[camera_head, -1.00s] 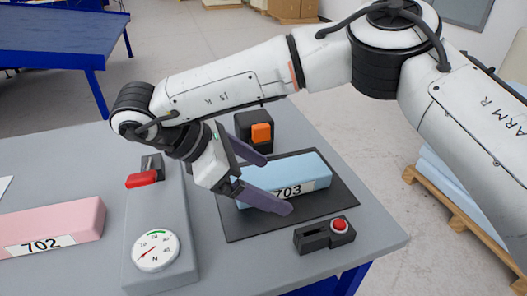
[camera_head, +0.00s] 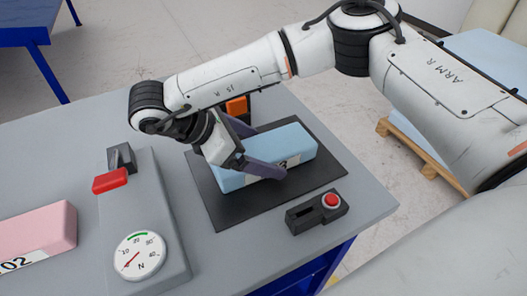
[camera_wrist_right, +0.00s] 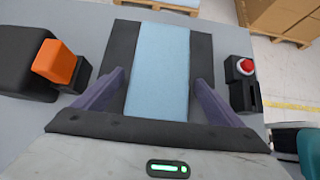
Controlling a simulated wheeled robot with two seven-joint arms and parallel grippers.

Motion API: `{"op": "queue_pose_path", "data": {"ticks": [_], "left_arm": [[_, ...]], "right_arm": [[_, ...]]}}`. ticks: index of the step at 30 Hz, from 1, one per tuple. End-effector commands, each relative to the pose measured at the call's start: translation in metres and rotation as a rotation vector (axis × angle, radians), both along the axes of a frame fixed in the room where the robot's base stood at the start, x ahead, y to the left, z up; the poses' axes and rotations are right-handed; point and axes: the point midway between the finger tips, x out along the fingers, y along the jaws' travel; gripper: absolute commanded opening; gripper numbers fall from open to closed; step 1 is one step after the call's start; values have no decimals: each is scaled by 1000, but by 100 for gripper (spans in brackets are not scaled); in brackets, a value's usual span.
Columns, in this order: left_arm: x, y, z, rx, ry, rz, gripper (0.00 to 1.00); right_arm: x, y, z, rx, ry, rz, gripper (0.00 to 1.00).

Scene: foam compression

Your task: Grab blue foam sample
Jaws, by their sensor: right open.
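The blue foam block (camera_head: 284,150) with a white number label lies on a dark mat (camera_head: 227,215) on the grey table. In the right wrist view the blue block (camera_wrist_right: 160,66) runs between the two purple fingers, with a gap on each side. My right gripper (camera_head: 264,150) is open, its fingers on either side of the block's near end. One finger partly hides the label in the head view. The gripper also shows in the right wrist view (camera_wrist_right: 160,92). My left gripper is not in view.
A gauge box (camera_head: 165,230) with a red lever (camera_head: 110,181) stands left. A pink block (camera_head: 40,228) lies beyond it. A black box with a red button (camera_head: 316,212) sits right of the mat. An orange-topped black device (camera_wrist_right: 54,62) stands close to the left finger.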

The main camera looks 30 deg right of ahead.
Motion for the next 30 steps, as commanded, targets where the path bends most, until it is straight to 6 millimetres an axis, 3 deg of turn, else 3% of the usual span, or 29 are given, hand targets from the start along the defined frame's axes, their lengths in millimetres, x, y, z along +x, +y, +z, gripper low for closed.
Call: {"op": "queue_pose_path", "data": {"ticks": [4, 11, 19, 30], "left_arm": [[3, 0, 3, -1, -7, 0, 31], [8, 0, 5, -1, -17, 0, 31], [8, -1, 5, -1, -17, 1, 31], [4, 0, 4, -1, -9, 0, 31]], "right_arm": [[-1, -11, -10, 1, 1, -2, 91], [-1, -12, -11, 1, -2, -1, 91], [-1, -12, -11, 0, -1, 0, 48], [0, -11, -5, 0, -2, -1, 47]]}}
